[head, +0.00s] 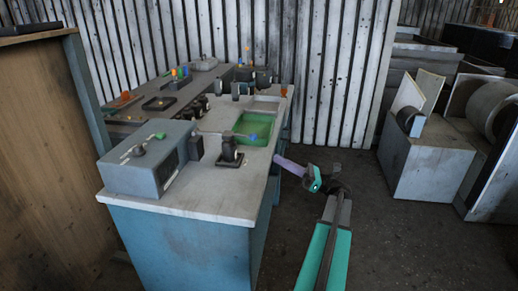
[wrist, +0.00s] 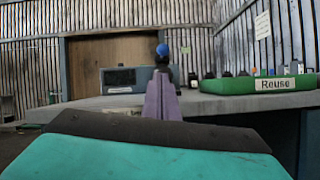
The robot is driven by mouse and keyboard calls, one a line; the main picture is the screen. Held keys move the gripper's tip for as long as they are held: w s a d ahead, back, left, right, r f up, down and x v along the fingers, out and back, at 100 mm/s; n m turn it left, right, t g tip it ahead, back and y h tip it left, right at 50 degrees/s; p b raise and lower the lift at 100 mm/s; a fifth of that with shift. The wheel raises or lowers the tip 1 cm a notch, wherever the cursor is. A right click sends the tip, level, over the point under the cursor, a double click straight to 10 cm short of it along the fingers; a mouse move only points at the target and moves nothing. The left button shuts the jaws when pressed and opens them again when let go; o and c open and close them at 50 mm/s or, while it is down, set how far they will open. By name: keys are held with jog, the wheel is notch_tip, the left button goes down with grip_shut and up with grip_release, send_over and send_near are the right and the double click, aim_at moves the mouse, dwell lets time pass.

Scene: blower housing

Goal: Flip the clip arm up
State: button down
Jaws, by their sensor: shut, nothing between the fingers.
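My gripper (head: 278,160) has purple fingers, shut and empty. It is low beside the right edge of the workbench (head: 180,203) in the head view, apart from the objects on top. In the wrist view the closed fingers (wrist: 161,80) point toward the bench. A small black upright fixture (head: 230,152) on a dark base stands near the bench's right edge. In the wrist view a dark upright part with a blue knob (wrist: 162,50) shows behind the fingertips, which hide its lower part. I cannot make out which part is the clip arm.
A grey box (head: 148,172) with a green handle-like part on top stands on the near left of the bench. A green bin (head: 246,122), labelled "Reuse" in the wrist view (wrist: 258,88), lies farther back. Machines (head: 428,160) stand at right, with open floor between.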

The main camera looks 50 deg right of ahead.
jog(key=shift+p+x, duration=0.3)
jog(key=shift+x, duration=4.5)
jog(key=shift+r, duration=0.15)
